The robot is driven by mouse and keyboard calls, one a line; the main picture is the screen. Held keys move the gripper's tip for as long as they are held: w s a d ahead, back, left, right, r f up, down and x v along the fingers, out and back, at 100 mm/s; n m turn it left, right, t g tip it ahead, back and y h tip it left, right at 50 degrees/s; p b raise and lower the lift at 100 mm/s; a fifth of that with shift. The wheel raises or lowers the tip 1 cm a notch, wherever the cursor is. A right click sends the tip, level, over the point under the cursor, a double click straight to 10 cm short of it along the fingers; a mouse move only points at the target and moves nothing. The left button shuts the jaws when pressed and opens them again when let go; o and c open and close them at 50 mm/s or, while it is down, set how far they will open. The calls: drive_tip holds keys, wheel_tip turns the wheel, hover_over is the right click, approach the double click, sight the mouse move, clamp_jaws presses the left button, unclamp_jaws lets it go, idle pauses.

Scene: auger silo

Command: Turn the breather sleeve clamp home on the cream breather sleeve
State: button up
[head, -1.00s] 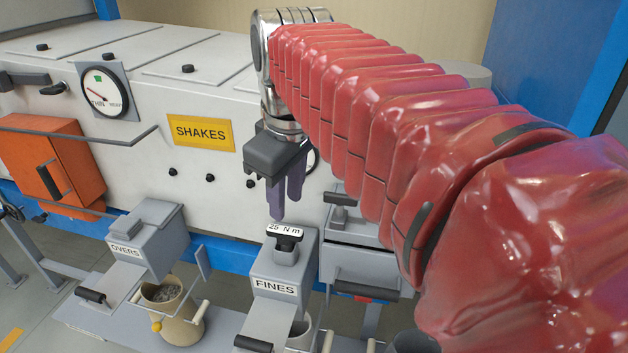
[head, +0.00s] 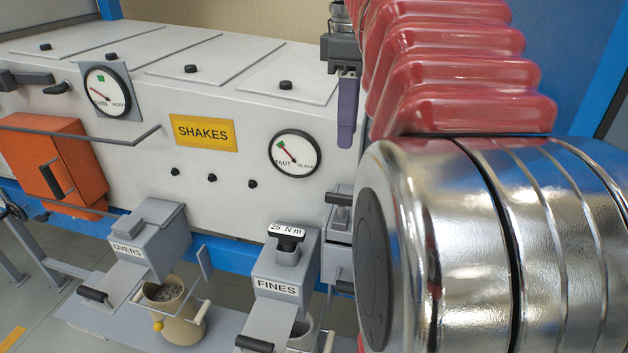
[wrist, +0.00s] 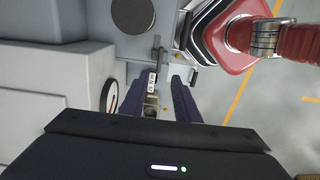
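A cream, open-topped sleeve-like vessel (head: 172,306) with grey grains inside sits below the OVERS spout in the head view. A small yellow knob (head: 157,326) is on its lower left side. I cannot tell whether these are the breather sleeve and its clamp; no other clear candidate shows. My gripper (head: 347,143) is high in front of the white machine, right of the TAUT/SLACK dial and far from the cream vessel. In the wrist view its two purple fingers (wrist: 158,92) stand apart with nothing held between them.
The OVERS box (head: 150,235) stands left. An orange box (head: 48,165) and a rail are further left. My arm hides the right side.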

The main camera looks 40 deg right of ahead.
sight(342, 196)
drive_tip(key=shift+f, duration=0.1)
wheel_tip(342, 196, down, 14)
drive_tip(key=shift+r, duration=0.2)
idle(0.5)
clamp_jaws()
drive_tip(key=shift+a, duration=0.25)
drive_tip(key=shift+d, duration=0.1)
